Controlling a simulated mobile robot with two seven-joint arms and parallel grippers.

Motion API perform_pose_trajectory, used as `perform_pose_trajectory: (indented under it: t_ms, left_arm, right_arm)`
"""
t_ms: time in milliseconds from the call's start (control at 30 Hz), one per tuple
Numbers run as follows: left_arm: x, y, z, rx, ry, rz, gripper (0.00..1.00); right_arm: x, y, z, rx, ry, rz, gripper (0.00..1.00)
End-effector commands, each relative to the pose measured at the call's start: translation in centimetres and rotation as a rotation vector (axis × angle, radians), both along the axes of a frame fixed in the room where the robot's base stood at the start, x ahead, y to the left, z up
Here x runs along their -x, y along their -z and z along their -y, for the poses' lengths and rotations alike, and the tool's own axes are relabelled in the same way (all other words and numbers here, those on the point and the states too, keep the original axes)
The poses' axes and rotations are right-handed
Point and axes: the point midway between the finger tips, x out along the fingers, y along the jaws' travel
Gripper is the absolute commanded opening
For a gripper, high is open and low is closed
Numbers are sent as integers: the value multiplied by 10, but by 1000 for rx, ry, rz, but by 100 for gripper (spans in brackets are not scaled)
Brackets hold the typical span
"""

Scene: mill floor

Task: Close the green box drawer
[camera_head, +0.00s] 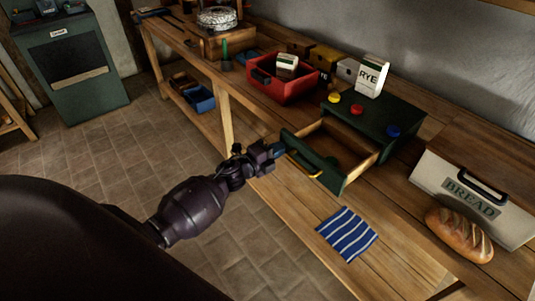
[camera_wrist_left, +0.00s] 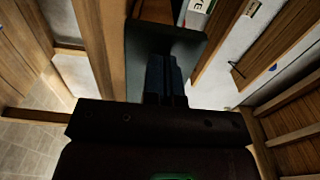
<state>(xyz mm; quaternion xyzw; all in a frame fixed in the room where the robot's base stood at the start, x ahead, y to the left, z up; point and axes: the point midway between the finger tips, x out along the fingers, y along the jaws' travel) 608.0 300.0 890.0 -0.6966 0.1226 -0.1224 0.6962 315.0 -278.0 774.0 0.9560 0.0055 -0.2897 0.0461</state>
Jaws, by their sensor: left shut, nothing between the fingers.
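The green box (camera_head: 378,128) stands on the wooden bench, with yellow, red and blue knobs on its top. Its drawer (camera_head: 335,147) is pulled well out toward the front left, and its green front has a yellow handle (camera_head: 316,174). My left gripper (camera_head: 278,149) is shut and empty, beside the left end of the drawer front; I cannot tell if it touches. In the left wrist view the closed fingers (camera_wrist_left: 165,77) lie against the view of a dark green panel (camera_wrist_left: 198,45). My right gripper is not in view.
A red bin (camera_head: 283,83) stands behind the drawer, left of the green box. A striped blue cloth (camera_head: 347,233) lies in front. A bread box (camera_head: 468,190) and a loaf (camera_head: 459,234) are at the right. A RYE packet (camera_head: 371,75) stands behind the box.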

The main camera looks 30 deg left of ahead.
Motion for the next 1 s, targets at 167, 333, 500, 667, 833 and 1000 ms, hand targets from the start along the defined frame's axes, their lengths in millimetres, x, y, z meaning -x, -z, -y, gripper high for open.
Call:
perform_pose_trajectory:
  t_ms: [167, 333, 500, 667, 833, 1000]
  left_arm:
    - [-7, 0, 3, 0, 0, 0, 0]
    - [-7, 0, 3, 0, 0, -1, 0]
    - [-8, 0, 3, 0, 0, 0, 0]
    - [-22, 1, 8, 0, 2, 1, 0]
    - [-51, 2, 19, -1, 2, 0, 0]
    - [-80, 3, 29, 0, 1, -1, 0]
  right_arm:
    - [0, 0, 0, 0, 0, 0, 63]
    - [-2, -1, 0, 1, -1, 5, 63]
    - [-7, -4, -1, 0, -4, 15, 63]
    - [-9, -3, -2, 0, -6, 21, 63]
    - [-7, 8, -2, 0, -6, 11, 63]
    - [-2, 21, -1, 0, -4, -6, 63]
